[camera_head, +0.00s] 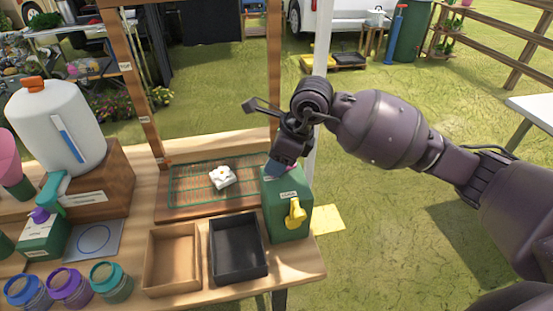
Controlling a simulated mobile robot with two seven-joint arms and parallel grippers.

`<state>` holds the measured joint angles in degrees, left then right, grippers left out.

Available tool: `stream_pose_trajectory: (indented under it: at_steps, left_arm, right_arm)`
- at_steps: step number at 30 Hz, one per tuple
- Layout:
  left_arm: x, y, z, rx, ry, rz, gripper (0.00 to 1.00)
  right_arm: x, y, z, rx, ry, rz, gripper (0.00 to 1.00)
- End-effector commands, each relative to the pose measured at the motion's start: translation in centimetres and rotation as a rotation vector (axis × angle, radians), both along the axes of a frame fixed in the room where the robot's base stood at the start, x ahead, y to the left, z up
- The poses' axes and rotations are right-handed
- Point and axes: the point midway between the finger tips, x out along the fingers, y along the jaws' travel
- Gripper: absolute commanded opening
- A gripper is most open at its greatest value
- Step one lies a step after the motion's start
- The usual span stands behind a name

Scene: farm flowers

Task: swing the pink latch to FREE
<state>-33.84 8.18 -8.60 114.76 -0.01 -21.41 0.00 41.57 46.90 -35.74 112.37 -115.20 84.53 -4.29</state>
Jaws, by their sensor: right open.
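I cannot clearly make out the pink latch; my right gripper may hide it. A wooden frame with small white labels (125,67) stands at the back of the bench, their words too small to read surely. My right gripper (281,162) is open and points down over the top of a green box (284,226) with a yellow tap. Its fingertips are at or just above the box's top, and I cannot tell whether they touch it. My left gripper is not in view.
A white flower (222,177) lies on a green wire rack (185,190) left of the gripper. A brown tray (150,262) and a black tray (238,277) stand in front. A white jug (85,130) and several colored jars fill the left side.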

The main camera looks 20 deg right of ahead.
Motion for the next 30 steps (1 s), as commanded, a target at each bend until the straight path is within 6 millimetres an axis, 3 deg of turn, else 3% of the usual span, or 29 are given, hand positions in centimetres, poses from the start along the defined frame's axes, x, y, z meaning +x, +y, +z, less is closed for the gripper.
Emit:
stream_pose_trajectory:
  at_steps: [11,20,30]
  left_arm:
    - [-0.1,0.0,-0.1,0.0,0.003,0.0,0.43]
    - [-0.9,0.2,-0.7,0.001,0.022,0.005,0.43]
    - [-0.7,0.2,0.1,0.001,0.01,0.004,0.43]
  right_arm:
    - [0.1,0.1,-0.4,0.001,0.001,-0.001,0.47]
    - [0.1,0.1,-0.4,0.001,0.001,-0.001,0.01]
    - [0.7,0.3,-0.1,-0.002,-0.001,-0.134,0.0]
